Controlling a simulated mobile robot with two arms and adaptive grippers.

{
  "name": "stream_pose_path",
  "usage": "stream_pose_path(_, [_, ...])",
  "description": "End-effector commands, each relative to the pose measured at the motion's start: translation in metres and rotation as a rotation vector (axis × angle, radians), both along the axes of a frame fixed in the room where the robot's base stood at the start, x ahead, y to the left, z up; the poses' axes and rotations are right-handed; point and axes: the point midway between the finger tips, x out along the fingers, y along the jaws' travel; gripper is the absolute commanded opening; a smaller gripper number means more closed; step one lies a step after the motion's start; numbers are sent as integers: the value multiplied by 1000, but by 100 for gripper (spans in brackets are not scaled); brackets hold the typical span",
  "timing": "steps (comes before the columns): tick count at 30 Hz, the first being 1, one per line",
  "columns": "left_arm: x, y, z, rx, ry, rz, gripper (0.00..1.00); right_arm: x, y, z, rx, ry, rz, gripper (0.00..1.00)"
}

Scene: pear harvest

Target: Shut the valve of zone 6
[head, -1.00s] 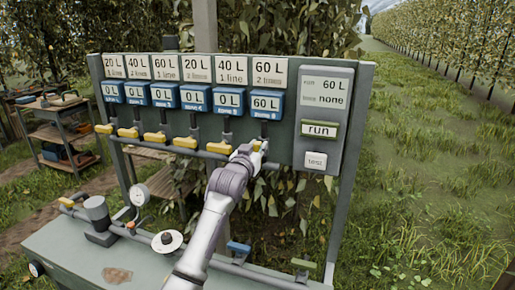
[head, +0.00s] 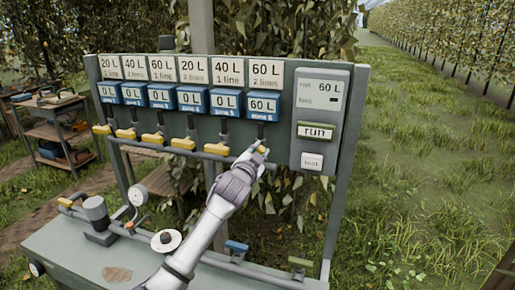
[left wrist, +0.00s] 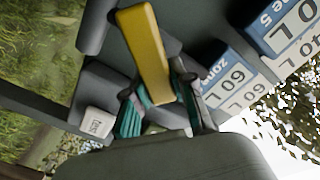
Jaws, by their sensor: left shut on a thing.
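The zone 6 counter (head: 263,106) is the rightmost blue box on the panel and reads 60 L; it also shows in the left wrist view (left wrist: 225,85). My left gripper (head: 258,153) is at the zone 6 valve below it, covering most of it in the head view. In the left wrist view the yellow valve handle (left wrist: 147,52) runs down between the fingers of my left gripper (left wrist: 165,97), which is shut on it. The handle's exact angle to its pipe is hard to tell. My right gripper is not in view.
Other yellow valve handles (head: 183,143) sit in a row left of zone 6, under counters reading 0 L. A bench (head: 60,245) with pipes and a gauge lies below.

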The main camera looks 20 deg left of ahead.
Motion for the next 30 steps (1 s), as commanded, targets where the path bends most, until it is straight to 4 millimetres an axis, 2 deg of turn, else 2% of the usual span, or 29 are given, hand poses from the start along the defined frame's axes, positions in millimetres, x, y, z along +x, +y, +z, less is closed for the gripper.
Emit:
stream_pose_path(18, [0, -8, -11, 577, -19, -1, 0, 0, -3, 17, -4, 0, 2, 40])
stream_pose_path(30, [0, -9, -18, 821, -26, -1, 0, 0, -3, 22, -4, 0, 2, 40])
